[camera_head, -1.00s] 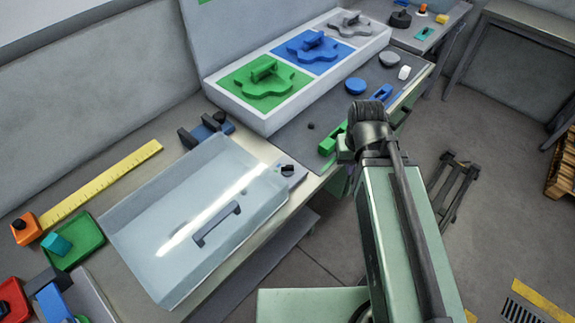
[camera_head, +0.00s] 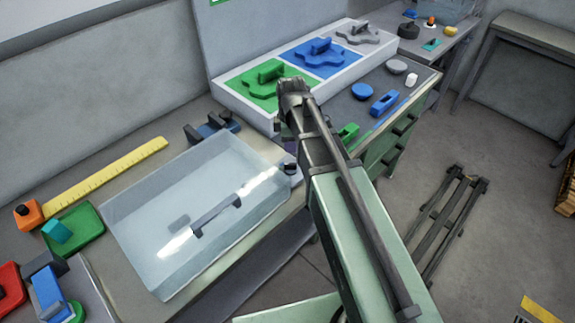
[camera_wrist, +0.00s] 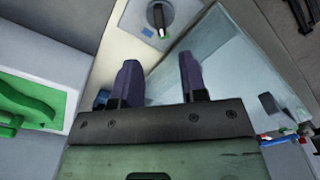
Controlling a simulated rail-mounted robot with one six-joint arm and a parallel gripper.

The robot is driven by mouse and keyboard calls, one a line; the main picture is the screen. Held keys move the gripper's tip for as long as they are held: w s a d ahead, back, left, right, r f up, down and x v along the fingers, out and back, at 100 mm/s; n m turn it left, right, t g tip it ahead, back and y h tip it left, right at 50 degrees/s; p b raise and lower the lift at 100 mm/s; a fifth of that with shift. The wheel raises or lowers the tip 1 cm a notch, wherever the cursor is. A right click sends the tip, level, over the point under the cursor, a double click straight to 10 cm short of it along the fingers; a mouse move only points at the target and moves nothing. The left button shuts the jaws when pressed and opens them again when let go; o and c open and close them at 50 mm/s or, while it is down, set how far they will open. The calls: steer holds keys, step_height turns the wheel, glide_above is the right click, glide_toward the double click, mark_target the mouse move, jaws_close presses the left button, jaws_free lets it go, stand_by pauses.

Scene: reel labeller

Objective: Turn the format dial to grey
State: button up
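The format dial (camera_wrist: 143,22) shows as a grey disc with a black bar knob at the top of the wrist view. The knob has a small pale-green mark at its lower end; the setting it points to is too small to read. In the head view the dial's black knob (camera_head: 290,168) is at the back right corner of the clear cover, partly beside my arm. My gripper (camera_wrist: 158,82) is open and empty, its two purple fingers apart, with the dial beyond the fingertips. In the head view the fingers are mostly hidden by my wrist.
The clear cover (camera_head: 155,265) with a dark handle is beside the dial. A white stand (camera_head: 235,108) holds green, blue and grey plates behind my arm. A yellow ruler (camera_head: 105,178) and a green tray (camera_head: 85,235) lie to the left. Blue parts (camera_head: 362,91) lie on the right bench.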

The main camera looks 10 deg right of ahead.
mark_target(291, 164)
step_height(291, 164, down, 10)
steer(key=b, duration=0.9)
steer(key=shift+f, duration=0.15)
jaws_close()
